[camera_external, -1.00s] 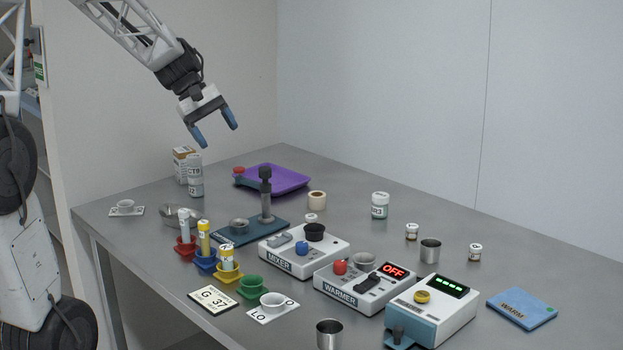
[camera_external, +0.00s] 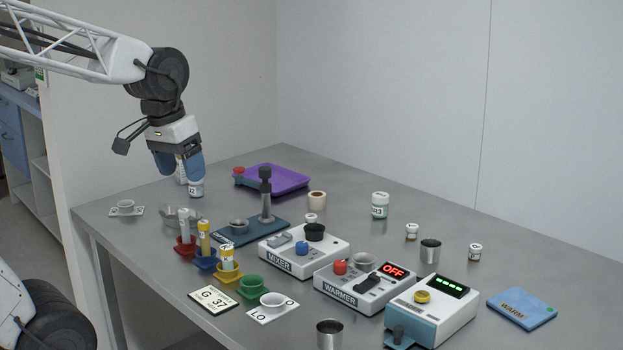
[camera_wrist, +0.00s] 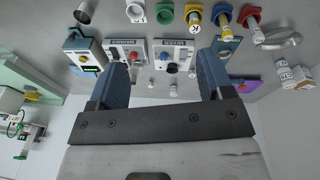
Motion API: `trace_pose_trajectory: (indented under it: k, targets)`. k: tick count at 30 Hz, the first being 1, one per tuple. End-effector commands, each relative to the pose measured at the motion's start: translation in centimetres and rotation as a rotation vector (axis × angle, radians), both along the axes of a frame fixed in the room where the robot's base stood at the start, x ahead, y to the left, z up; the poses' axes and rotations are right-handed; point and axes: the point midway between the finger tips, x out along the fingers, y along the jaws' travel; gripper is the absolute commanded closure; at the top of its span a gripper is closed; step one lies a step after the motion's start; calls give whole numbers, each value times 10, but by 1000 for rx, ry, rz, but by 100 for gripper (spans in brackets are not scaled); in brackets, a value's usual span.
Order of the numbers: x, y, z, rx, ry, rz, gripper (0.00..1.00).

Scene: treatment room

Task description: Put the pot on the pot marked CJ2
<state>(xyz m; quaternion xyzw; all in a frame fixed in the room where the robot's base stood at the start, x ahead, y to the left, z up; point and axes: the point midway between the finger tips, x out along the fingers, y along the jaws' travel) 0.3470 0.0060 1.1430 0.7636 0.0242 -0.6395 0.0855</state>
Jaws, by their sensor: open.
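The pot whose label reads as J2, its first letter unclear (camera_external: 196,189), stands at the back left of the table, partly hidden by my gripper. One second ago another white pot, marked roughly C10, appeared directly above it, as if stacked; my gripper now hides that spot. White labelled shapes (camera_wrist: 286,74) show at the right of the wrist view. Another white pot, seemingly marked CJ3 (camera_external: 380,206), stands right of the tape roll. My gripper (camera_external: 178,167) points down in front of the back-left pot.
A box (camera_external: 181,172) stands behind my gripper. A metal bowl (camera_external: 176,216), coloured cups, a mixer (camera_external: 290,262), a warmer (camera_external: 350,290) and a purple tray (camera_external: 283,180) crowd the table. Small jars (camera_external: 412,231) and metal cups stand right. The far right is clearer.

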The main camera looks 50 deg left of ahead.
Motion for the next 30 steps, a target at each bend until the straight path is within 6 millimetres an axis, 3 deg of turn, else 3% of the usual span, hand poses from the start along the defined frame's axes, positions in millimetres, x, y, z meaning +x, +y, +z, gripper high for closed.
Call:
trace_pose_trajectory:
  k: [3,9,30]
  targets:
    - [-18,-7,-2,50,-30,-88,26]
    - [-31,-10,-5,94,-55,-160,26]
    - [-32,-10,-5,99,-57,-165,26]
